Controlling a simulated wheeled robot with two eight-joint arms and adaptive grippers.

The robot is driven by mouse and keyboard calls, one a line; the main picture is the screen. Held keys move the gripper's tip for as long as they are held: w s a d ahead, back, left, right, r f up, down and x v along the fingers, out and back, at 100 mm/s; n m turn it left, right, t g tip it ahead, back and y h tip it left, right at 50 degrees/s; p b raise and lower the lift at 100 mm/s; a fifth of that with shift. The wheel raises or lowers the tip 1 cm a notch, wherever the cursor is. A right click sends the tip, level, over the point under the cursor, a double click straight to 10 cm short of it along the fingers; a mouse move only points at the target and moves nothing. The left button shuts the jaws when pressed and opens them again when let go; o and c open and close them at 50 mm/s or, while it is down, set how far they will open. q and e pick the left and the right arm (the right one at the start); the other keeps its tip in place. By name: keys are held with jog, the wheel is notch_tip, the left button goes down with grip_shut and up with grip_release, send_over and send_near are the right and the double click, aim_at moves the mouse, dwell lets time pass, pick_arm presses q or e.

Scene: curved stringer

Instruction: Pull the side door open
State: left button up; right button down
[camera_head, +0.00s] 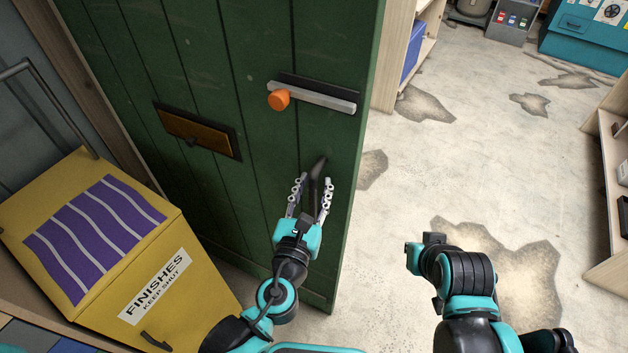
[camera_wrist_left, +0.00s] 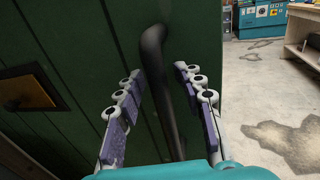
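The green plank door (camera_head: 240,60) fills the left and middle of the head view, its right edge standing free beside open floor. A dark upright bar handle (camera_head: 317,172) is on the door near that edge. My left gripper (camera_head: 311,193) is open at the handle, one finger on each side. In the left wrist view, the handle (camera_wrist_left: 160,75) runs down between the two spread fingers (camera_wrist_left: 165,95), with visible gaps on both sides. My right arm shows at the lower right of the head view, but I see no fingers of its gripper.
A grey latch bar with an orange knob (camera_head: 279,100) and a brown plate (camera_head: 197,132) are on the door. A yellow finishes cabinet (camera_head: 190,310) stands at the lower left. Shelves (camera_head: 605,190) stand at the right. The patchy floor (camera_head: 480,130) between is clear.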

pick_arm(q)
jog(key=shift+r, duration=0.1)
jog(key=shift+r, duration=4.9)
jog(key=s+a+f+n+g+y, duration=0.1)
jog(key=a+f+n+g+y, duration=0.2)
jog(key=a+f+n, duration=0.55)
jog(key=s+a+f+n+g+y, duration=0.1)
jog(key=a+n+g+y, duration=0.35)
jog(key=n, duration=0.85)
jog(key=s+f+n+g+h, duration=0.3)
jog(key=s+f+n, duration=0.3)
jog(key=n, duration=1)
notch_tip(320, 180, down, 2)
jog(key=shift+s+a+f+h, duration=0.15)
jog(key=shift+s+h, duration=0.1)
jog(key=shift+h, duration=0.6)
